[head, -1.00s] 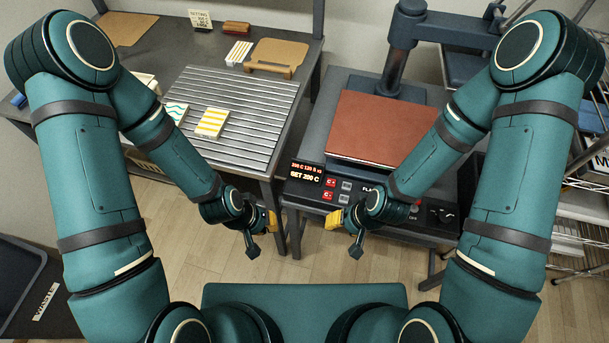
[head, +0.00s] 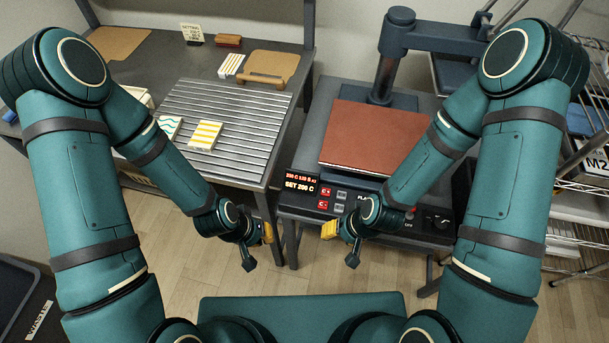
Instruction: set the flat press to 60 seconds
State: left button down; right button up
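The flat press (head: 376,138) stands right of centre, with a reddish-brown pad on its bed and its heavy head swung back on a post. Its lit display (head: 301,183) reads "SET 200 C", with a smaller line above that I cannot read surely. Red and grey buttons (head: 324,205) sit beside the display, and my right arm covers part of the panel. My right gripper (head: 330,231) hovers in front of the panel, low and apart from the buttons. My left gripper (head: 266,232) hangs in front of the gap left of the press. Both look empty; their finger gaps are too small to judge.
A grey table with a ribbed metal rack (head: 225,125) stands at left, holding a yellow-striped packet (head: 205,135). Wire shelves (head: 585,150) stand at right. A waste bin (head: 25,305) is at lower left. Floor is open between.

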dwell(0.3)
grip_shut()
dwell(1.1)
